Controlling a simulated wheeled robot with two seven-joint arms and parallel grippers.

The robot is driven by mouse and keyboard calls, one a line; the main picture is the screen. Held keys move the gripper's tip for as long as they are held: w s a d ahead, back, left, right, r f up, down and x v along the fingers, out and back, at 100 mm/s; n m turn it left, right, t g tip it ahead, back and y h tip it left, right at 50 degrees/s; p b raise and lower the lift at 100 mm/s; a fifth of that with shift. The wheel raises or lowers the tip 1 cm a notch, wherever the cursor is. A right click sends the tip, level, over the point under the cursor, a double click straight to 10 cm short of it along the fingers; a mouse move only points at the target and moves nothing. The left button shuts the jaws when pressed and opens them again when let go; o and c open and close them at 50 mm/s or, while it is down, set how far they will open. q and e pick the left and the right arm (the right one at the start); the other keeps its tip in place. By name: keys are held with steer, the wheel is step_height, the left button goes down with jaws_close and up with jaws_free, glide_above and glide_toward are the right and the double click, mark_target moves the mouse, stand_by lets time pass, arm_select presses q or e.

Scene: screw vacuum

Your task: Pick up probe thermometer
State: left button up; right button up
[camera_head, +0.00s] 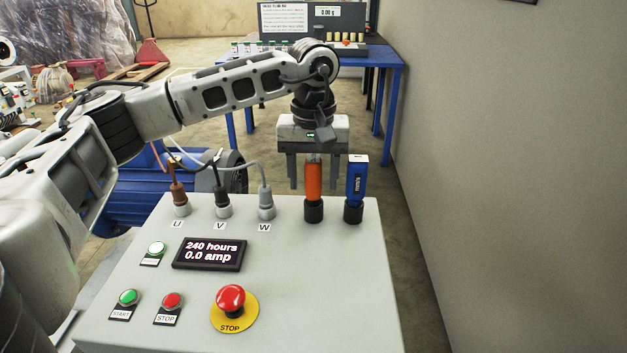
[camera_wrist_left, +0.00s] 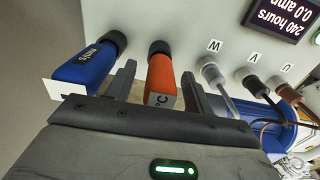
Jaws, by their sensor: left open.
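An orange tool marked °C (camera_head: 314,182), which looks like the probe thermometer, stands upright in a black round holder at the back of the grey control box. It also shows in the left wrist view (camera_wrist_left: 161,76). My left gripper (camera_head: 312,178) points down above the back of the box. Its jaws are open, one finger on each side of the orange handle. In the left wrist view, gaps show between the handle and both fingers. My right gripper is in neither view.
A blue tool (camera_head: 356,182) stands in its own holder close to the right of the orange one. Cable plugs U, V and W (camera_head: 265,203) stand to the left. The box top (camera_head: 300,290) carries a display, buttons and a red stop knob. A wall rises at right.

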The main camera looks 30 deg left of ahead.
arm_select(q)
steer(key=c, duration=1.1)
steer(key=shift+c, duration=0.2)
steer(key=shift+r, duration=0.15)
